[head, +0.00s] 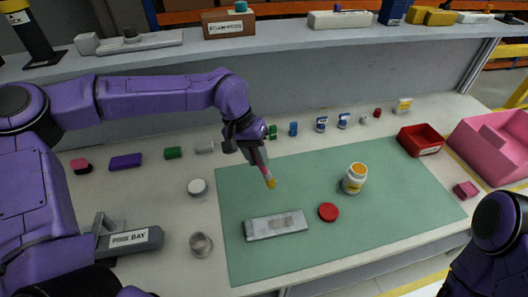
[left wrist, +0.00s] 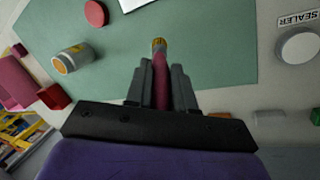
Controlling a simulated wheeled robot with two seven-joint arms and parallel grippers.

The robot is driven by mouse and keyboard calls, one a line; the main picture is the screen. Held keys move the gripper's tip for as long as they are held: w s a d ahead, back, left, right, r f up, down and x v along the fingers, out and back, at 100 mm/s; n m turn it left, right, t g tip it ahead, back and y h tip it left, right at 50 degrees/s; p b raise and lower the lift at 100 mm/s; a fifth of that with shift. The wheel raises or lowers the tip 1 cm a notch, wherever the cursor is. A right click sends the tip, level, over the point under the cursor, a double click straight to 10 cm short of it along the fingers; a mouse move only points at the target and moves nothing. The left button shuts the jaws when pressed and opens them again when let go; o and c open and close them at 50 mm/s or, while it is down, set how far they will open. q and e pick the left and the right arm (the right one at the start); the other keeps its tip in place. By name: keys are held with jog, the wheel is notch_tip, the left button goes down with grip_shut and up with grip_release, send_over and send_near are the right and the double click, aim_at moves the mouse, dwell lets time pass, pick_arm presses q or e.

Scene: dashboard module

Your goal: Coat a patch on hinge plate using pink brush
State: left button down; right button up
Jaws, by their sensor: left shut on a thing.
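My left gripper (head: 256,152) is shut on the pink brush (head: 264,168) and holds it above the green mat. The brush points down, its tip yellowish. In the left wrist view the brush (left wrist: 160,72) sticks out between the fingers (left wrist: 162,88). A red lid (head: 328,212) lies between jar and plate. My right gripper is out of view; only part of that arm shows.
The green mat (head: 400,205) is mostly clear. Small coloured parts line the back. A red bin (head: 421,140) and pink bin (head: 495,145) stand right. A shelf (head: 290,40) runs behind.

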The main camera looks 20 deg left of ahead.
pick_arm(q)
jog(key=s+d+r+p, duration=0.3)
jog(key=s+r+p, duration=0.5)
jog(key=s+r, duration=0.15)
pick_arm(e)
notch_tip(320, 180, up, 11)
pick_arm(q)
notch_tip(320, 180, down, 6)
jog(key=b, duration=0.3)
jog(key=shift+s+f+n+b, duration=0.15)
jog(key=shift+n+b, duration=0.2)
jog(key=shift+n, duration=0.05)
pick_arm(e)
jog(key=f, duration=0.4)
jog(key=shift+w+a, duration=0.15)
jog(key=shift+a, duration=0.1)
pick_arm(q)
jog(key=shift+a, duration=0.1)
